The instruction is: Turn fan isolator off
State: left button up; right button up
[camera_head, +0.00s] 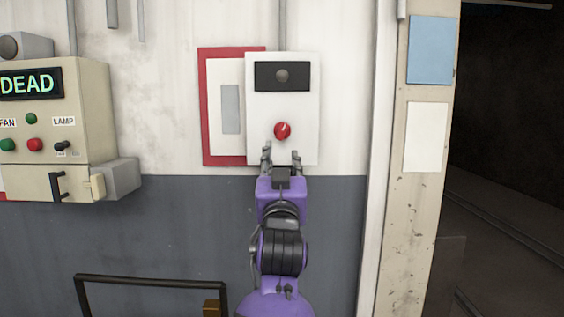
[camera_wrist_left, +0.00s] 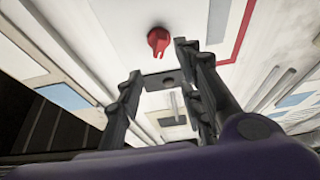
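The fan isolator is a white box (camera_head: 297,98) on the wall, with a dark panel (camera_head: 265,76) near its top and a red rotary knob (camera_head: 282,131) below that. In the left wrist view the red knob (camera_wrist_left: 158,40) is beyond the fingertips, at the upper middle. My left gripper (camera_head: 283,151) is just below the knob, in front of the box's lower part. In the left wrist view its two fingers (camera_wrist_left: 156,75) stand apart with nothing between them, and the knob is not gripped. My right gripper is in neither view.
A beige control box (camera_head: 85,110) with a lit DEAD sign, buttons and a lamp switch is on the wall at left. A red-framed panel (camera_head: 207,120) is beside the isolator. A dark rail (camera_head: 150,281) is low at left. A dark opening (camera_head: 510,130) is at right.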

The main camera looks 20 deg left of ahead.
aim_at(281, 134)
pick_arm(q)
notch_tip(281, 134, up, 5)
jog(key=a+m+t+h+p, duration=0.1)
jog(key=a+m+h+p, duration=0.15)
jog(key=m, duration=0.25)
jog(key=w, duration=0.3)
jog(key=w+m, duration=0.1)
jog(key=w, duration=0.2)
jog(key=w+a+f+m+h, duration=0.1)
jog(key=w, duration=0.2)
jog(key=shift+g, duration=0.4)
jog(key=shift+w+r+p, duration=0.25)
jog(key=shift+w+p, duration=0.05)
jog(key=shift+w, duration=0.35)
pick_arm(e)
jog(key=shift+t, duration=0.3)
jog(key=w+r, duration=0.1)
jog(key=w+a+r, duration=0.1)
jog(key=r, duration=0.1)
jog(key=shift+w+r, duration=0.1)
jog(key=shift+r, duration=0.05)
pick_arm(q)
jog(key=shift+c, duration=0.2)
grip_shut()
